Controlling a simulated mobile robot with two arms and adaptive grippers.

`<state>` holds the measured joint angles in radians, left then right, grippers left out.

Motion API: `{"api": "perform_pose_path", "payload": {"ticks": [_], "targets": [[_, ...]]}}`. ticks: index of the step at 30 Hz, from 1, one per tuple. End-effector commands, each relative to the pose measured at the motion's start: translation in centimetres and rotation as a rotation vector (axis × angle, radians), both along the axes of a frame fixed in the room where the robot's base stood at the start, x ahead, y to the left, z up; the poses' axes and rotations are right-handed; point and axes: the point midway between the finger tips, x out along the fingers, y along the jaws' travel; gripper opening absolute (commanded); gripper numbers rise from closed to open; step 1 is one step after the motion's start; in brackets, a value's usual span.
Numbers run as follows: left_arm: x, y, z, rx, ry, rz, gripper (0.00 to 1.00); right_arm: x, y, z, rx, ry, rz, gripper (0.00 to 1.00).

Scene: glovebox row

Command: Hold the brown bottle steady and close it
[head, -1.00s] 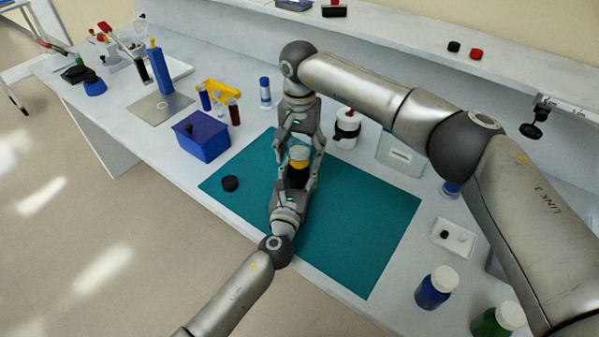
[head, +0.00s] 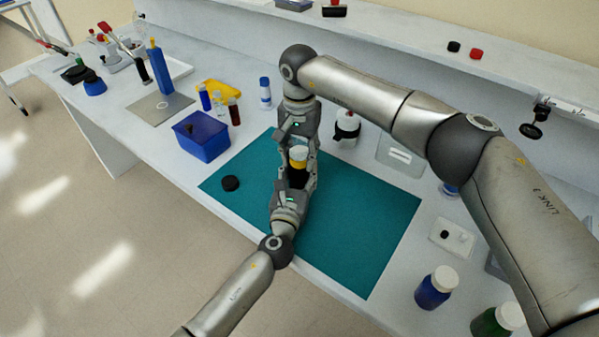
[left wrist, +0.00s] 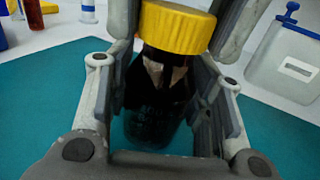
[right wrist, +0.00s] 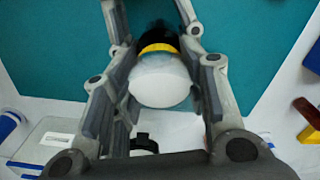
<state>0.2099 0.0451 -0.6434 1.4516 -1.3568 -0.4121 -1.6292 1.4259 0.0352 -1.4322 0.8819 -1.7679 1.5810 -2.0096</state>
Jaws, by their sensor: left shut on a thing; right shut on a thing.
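The brown bottle (head: 297,179) stands upright on the teal mat, very dark, with a ribbed yellow band (left wrist: 178,27) at its top. A white cap (head: 298,153) sits directly above the yellow band. The white cap fills the middle of the right wrist view (right wrist: 160,80). My left gripper (head: 297,190) is shut on the bottle's body from the near side. My right gripper (head: 298,146) reaches in from the far side and is shut on the white cap. Whether the cap is fully seated cannot be told. The fingers partly hide the bottle.
A black cap (head: 230,183) lies on the teal mat (head: 365,225), left of the grippers. A blue box (head: 202,140) stands left of the mat, a white-and-black bottle (head: 347,125) behind it. A blue bottle (head: 436,287) stands at the right. The mat's right part is clear.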

Motion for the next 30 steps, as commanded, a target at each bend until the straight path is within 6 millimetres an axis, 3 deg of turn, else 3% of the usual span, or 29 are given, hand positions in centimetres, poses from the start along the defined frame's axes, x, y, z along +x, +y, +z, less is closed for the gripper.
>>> {"api": "perform_pose_path", "payload": {"ticks": [30], "targets": [[0.00, 0.01, -0.02, -0.001, 0.001, 0.000, 0.00, -0.02, 0.05, -0.03, 0.002, 0.000, -1.733, 0.11]]}}
